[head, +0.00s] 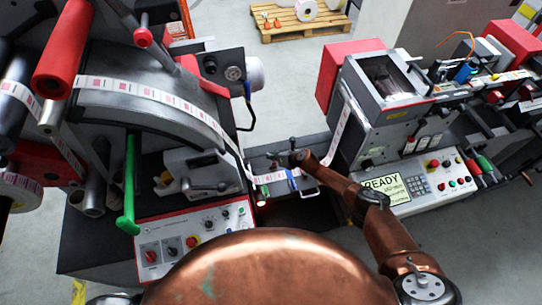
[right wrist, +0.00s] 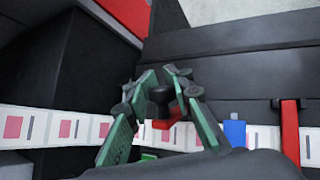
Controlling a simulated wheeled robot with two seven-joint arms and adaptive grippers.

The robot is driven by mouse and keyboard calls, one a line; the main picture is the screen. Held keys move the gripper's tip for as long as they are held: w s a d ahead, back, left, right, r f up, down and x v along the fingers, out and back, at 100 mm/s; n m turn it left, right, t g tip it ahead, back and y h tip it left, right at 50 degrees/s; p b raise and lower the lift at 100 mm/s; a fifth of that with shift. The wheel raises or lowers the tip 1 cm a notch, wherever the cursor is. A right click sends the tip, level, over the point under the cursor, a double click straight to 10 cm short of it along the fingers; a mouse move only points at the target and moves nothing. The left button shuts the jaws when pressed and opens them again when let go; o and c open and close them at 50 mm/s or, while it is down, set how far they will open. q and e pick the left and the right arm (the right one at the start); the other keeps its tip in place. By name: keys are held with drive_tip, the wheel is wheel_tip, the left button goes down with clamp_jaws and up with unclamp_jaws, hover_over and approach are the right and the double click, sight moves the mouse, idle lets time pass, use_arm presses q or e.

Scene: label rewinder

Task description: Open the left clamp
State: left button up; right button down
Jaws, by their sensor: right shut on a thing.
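The left clamp (right wrist: 162,100), a red lever with a dark knob, shows in the right wrist view between the fingers of my right gripper (right wrist: 163,88). The gripper's green-padded fingers are shut on the knob. The clamp's lower part is hidden, so its exact angle cannot be told. In the head view my right gripper (head: 287,158) is over the splice table, and it covers the left clamp. My left gripper is not in view.
The printed label web (head: 270,178) runs across the splice table. A second red clamp (right wrist: 290,130) lies across the web at right, with a blue part (right wrist: 235,131) between. A green handle (head: 129,190) stands left; a control panel (head: 420,185) is right.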

drive_tip(key=shift+w+d+r, duration=0.35)
drive_tip(key=shift+w+d, duration=0.05)
drive_tip(key=shift+w, duration=0.05)
drive_tip(key=c, duration=2)
unclamp_jaws()
drive_tip(key=shift+s+f, duration=0.15)
drive_tip(key=shift+s, duration=0.05)
drive_tip(key=shift+s+a+f, duration=0.1)
drive_tip(key=shift+a, duration=0.1)
drive_tip(key=shift+s+d+r, duration=0.2)
drive_tip(key=shift+d+r, duration=0.1)
drive_tip(key=shift+r, duration=0.2)
drive_tip(key=v, duration=1)
drive_tip(key=shift+s+d+r, duration=0.15)
drive_tip(key=shift+s+d, duration=0.1)
drive_tip(key=shift+s, duration=0.1)
